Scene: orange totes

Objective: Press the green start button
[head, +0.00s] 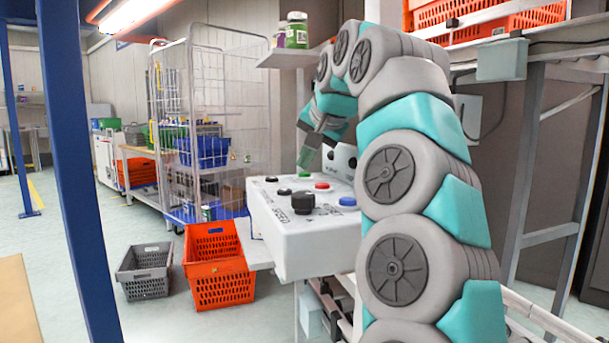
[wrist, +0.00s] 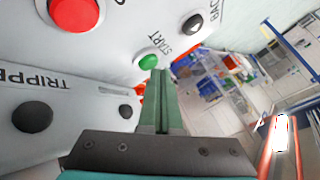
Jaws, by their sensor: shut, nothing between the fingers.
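The green start button (wrist: 148,61) sits on the white control box, with the word START beside it in the wrist view. In the head view the green button (head: 304,175) is a small spot near the box's far edge. My gripper (wrist: 160,76) is shut and empty, its green fingertips together just beside the button in the wrist view. In the head view my gripper (head: 305,161) points down right above the button. I cannot tell whether the tips touch it. The white control box (head: 300,245) stands left of my arm.
A red button (head: 322,186), a blue button (head: 347,201) and a black knob (head: 303,203) share the panel. In the wrist view a black button (wrist: 192,22) is close to the green one. An orange crate (head: 218,285) and a grey crate (head: 145,285) stand on the floor.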

